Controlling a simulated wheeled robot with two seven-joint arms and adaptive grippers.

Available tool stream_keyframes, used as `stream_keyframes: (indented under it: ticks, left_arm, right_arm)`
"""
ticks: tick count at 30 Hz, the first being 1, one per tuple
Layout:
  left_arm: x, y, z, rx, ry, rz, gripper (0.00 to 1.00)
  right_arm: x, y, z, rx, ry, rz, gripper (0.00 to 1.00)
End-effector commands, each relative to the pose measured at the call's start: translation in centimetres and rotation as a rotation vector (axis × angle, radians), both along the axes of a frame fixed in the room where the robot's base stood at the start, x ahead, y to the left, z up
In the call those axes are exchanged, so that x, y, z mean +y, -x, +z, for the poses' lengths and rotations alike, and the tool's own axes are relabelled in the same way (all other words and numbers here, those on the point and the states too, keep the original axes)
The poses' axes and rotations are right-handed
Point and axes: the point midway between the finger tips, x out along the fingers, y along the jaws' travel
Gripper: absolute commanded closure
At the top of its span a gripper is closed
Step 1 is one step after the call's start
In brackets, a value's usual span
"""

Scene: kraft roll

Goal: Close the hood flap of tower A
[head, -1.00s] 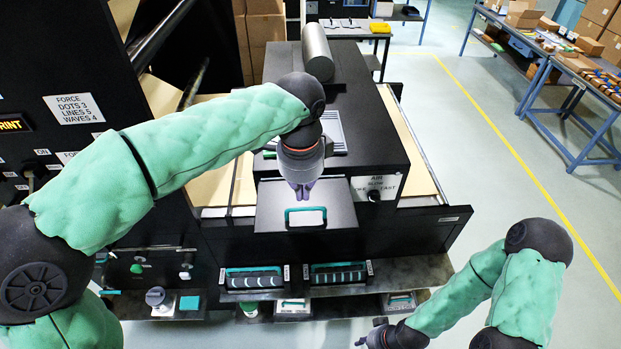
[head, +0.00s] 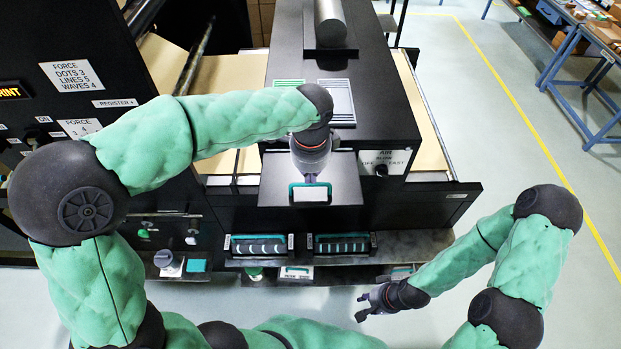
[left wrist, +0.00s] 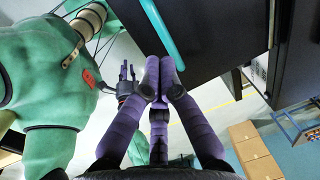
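The hood flap (head: 340,191) is a dark panel with a teal handle (head: 292,192) and a pale patch near its front edge. It sticks out from the front of the black hood (head: 385,110), so it stands open. My left gripper (head: 310,179) is over the flap, just behind the handle. In the left wrist view the purple fingertips (left wrist: 160,68) are together beside the teal handle (left wrist: 161,32), with nothing seen between them. Whether they touch the flap I cannot tell. My right gripper (head: 362,306) is open and empty, low in front of the machine. No "A" label is readable.
A metal cylinder (head: 330,22) lies on top of the hood. Two black cassettes with teal trim (head: 258,246) sit on a shelf (head: 420,247) below the flap. A control panel (head: 50,100) stands at the left. Open floor (head: 490,130) lies to the right.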

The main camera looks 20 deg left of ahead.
Motion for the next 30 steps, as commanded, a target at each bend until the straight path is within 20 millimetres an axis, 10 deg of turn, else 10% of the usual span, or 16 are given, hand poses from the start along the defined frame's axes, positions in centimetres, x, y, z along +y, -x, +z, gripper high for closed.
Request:
stream_keyframes:
  ticks: [30]
  left_arm:
    - [0.0,-1.0,-3.9,-0.039,-0.011,-0.001,1.00]
  right_arm:
    - [0.0,0.0,-1.3,0.000,0.000,0.000,0.70]
